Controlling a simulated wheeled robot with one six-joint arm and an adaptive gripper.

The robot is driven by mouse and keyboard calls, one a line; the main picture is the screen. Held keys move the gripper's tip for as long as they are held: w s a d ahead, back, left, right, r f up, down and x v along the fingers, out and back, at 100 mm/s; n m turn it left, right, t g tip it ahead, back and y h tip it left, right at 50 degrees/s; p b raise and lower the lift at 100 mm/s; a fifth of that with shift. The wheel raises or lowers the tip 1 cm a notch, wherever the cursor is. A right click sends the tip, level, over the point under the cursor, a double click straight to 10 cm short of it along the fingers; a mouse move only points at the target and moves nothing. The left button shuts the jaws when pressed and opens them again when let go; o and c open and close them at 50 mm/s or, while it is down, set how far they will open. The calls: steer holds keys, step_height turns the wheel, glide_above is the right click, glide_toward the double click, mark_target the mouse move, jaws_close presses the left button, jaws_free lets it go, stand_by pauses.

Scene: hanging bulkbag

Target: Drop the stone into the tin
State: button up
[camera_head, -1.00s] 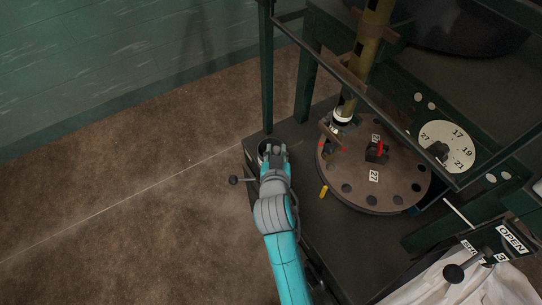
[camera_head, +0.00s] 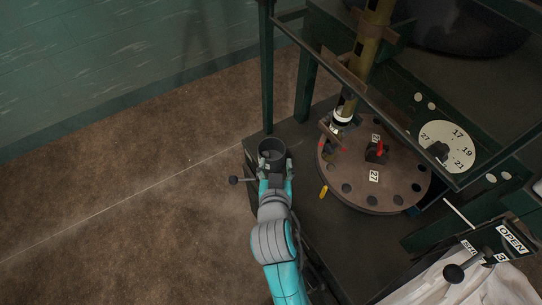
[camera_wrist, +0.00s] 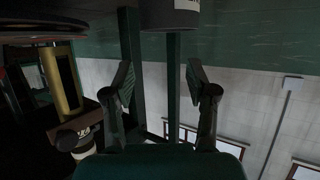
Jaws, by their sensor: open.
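The tin (camera_head: 271,146) is a dark, open-topped round can at the left corner of the dark bench. A grey cylinder, which looks like the tin (camera_wrist: 170,14), shows at the top edge of the wrist view. My gripper (camera_head: 276,164) is at the tin's near side in the head view, its fingers spread. In the wrist view my gripper (camera_wrist: 160,82) is open, with nothing between its fingers. I cannot make out the stone in any view; the tin's inside is too dark to tell what it holds.
A round brown turntable (camera_head: 376,190) with holes lies right of the gripper. A yellow peg (camera_head: 323,192) is beside it. Green posts (camera_head: 266,80) stand behind. A white bag (camera_head: 465,285) hangs at lower right.

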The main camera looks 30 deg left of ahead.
steer(key=shift+v, duration=2.75)
